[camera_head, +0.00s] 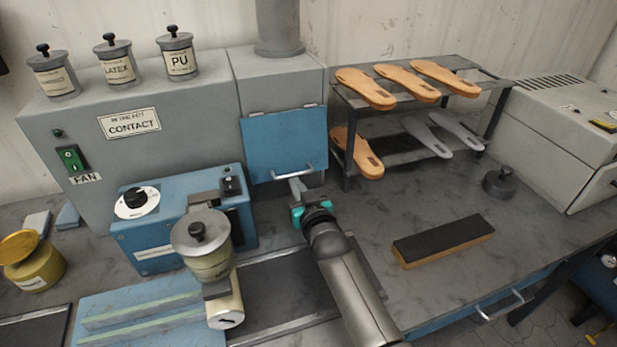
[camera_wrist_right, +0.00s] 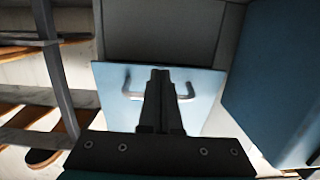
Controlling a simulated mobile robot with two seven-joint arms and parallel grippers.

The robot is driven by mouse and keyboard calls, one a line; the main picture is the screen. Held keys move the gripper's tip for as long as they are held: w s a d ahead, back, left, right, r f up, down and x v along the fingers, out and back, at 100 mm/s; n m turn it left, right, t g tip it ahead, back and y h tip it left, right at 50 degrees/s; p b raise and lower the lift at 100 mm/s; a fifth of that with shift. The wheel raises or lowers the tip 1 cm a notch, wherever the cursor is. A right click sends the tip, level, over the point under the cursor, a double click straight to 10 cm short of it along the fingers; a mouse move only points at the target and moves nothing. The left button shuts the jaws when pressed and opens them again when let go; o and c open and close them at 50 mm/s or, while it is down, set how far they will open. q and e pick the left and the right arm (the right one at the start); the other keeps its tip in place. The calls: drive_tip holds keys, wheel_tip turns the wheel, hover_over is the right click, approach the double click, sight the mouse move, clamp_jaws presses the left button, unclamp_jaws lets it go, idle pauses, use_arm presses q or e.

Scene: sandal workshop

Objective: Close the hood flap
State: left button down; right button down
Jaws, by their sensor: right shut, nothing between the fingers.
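The hood flap (camera_head: 284,142) is a blue panel on the front of the grey hood (camera_head: 280,82), below the round duct. It hangs from hinges at its top edge and has a metal bar handle (camera_head: 307,168) near its bottom edge. It looks nearly flush with the hood front; I cannot tell if a small gap remains. My right gripper (camera_head: 296,186) is shut and empty, its tips at the handle. In the right wrist view the shut fingers (camera_wrist_right: 161,74) lie over the flap (camera_wrist_right: 112,105), between the ends of its handle (camera_wrist_right: 130,92); contact is unclear.
A rack (camera_head: 345,100) with several sandal soles stands right of the flap. A blue box (camera_head: 150,241) with a dial and a lidded pot (camera_head: 203,255) stand left of my right arm. A black-topped block (camera_head: 443,240) lies on the bench at right, with clear surface around it.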

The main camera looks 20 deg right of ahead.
use_arm(q)
drive_tip(key=shift+f, duration=0.15)
use_arm(e)
drive_tip(key=shift+w, duration=0.25)
drive_tip(key=shift+s, duration=0.1)
